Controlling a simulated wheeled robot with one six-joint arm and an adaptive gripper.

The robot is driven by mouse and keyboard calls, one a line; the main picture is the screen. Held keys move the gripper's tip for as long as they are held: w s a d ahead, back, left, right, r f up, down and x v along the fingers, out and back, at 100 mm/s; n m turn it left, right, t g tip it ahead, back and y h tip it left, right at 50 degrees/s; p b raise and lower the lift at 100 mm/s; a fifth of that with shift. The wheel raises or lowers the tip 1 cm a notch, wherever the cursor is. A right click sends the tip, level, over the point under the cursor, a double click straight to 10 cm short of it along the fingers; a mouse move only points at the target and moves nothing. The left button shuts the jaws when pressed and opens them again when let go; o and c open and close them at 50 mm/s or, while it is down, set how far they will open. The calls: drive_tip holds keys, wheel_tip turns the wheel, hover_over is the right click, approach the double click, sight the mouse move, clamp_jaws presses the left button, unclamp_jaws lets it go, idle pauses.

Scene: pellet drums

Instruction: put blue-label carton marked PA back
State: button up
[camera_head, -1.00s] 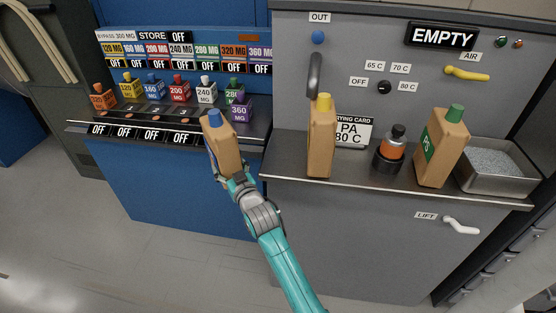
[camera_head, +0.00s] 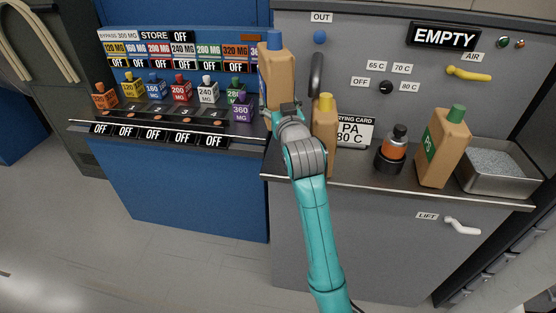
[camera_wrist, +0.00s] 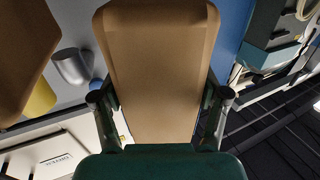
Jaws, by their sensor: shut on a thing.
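The tan carton with a blue cap (camera_head: 276,72) is in my gripper (camera_head: 286,108), held upright above the left end of the grey shelf. In the wrist view the carton (camera_wrist: 160,70) fills the middle, with a finger of my gripper (camera_wrist: 160,118) on each side. A small part of its blue label shows at its left edge in the head view; any lettering on it is hidden. A tan carton with a yellow cap (camera_head: 325,125) stands close to the right, partly behind my arm.
The grey shelf (camera_head: 410,192) also holds a drying card (camera_head: 356,131), a black-and-orange bottle (camera_head: 391,150), a green-capped carton (camera_head: 442,147) and a metal pellet tray (camera_head: 500,182). Several small coloured bottles stand on the blue store's ledge (camera_head: 165,127).

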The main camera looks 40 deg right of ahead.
drive_tip(key=shift+s+d+f, duration=0.1)
drive_tip(key=shift+s+f, duration=0.05)
drive_tip(key=shift+f, duration=2.35)
drive_tip(key=shift+s+a+f, duration=0.1)
drive_tip(key=shift+s+f, duration=0.05)
drive_tip(key=shift+f, duration=2.4)
drive_tip(key=shift+s+d+f, duration=0.1)
drive_tip(key=shift+s+f, duration=0.05)
drive_tip(key=shift+f, duration=2.35)
drive_tip(key=shift+f, duration=0.1)
drive_tip(key=o, duration=1.8)
